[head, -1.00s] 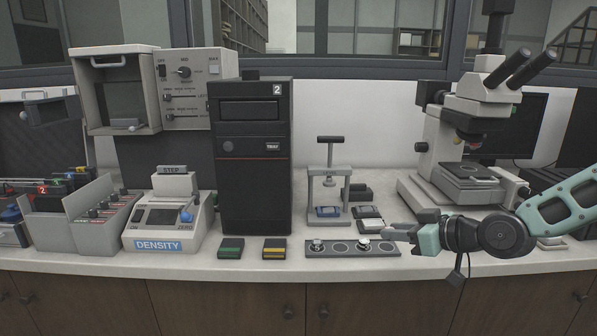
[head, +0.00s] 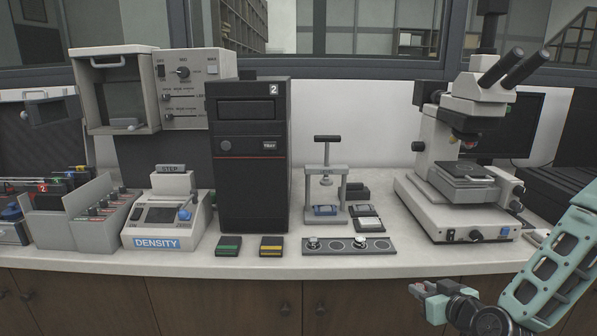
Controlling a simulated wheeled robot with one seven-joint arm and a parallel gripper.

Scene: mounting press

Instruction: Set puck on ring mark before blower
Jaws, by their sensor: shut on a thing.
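My gripper (head: 417,289) is low at the right, in front of the counter's front edge and apart from it. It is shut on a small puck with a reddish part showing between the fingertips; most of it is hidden. A dark strip with round places (head: 337,246) lies near the counter's front edge. One silvery puck (head: 313,243) sits at its left end and another silvery puck (head: 361,241) sits right of its middle. The rightmost round place is empty. I cannot make out a blower or a separate ring mark in this view.
A small press stand (head: 325,180) is behind the strip. The microscope (head: 465,190) stands at right, the black tower (head: 250,185) and DENSITY device (head: 165,220) at left. Green (head: 229,246) and yellow (head: 271,246) labelled blocks lie at the front. The counter edge (head: 300,268) has cabinets below.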

